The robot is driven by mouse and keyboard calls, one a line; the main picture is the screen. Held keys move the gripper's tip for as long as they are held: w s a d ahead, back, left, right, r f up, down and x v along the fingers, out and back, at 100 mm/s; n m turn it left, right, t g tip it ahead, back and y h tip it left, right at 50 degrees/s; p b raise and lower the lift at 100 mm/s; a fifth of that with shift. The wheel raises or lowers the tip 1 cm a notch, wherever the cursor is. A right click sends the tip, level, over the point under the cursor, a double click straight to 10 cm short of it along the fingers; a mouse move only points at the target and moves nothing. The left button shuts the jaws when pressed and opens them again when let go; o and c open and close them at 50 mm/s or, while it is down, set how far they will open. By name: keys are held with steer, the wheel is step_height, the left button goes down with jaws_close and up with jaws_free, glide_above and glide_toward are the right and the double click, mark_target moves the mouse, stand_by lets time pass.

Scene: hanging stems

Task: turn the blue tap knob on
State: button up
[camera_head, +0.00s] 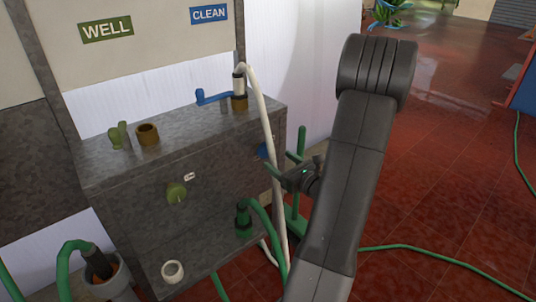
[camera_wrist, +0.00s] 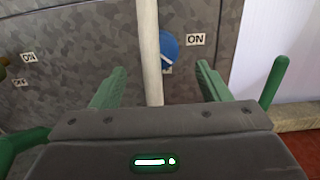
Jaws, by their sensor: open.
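The blue tap knob (camera_wrist: 171,48) is a round disc on the grey stone face in the wrist view. A white mark shows on its lower part, and an ON label (camera_wrist: 195,39) is to its right. A white hose (camera_wrist: 149,45) hangs in front of the knob's left edge. No contact with the knob is visible.
The white hose (camera_head: 262,107) runs from the counter top to the floor. A green knob (camera_head: 176,192) is on the counter front, and a blue lever (camera_head: 212,97) is on top.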

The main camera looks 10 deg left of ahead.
mark_target(268, 153)
steer(key=x, duration=0.6)
steer(key=shift+w+a, duration=0.15)
steer(key=shift+a, duration=0.1)
steer(key=c, duration=1)
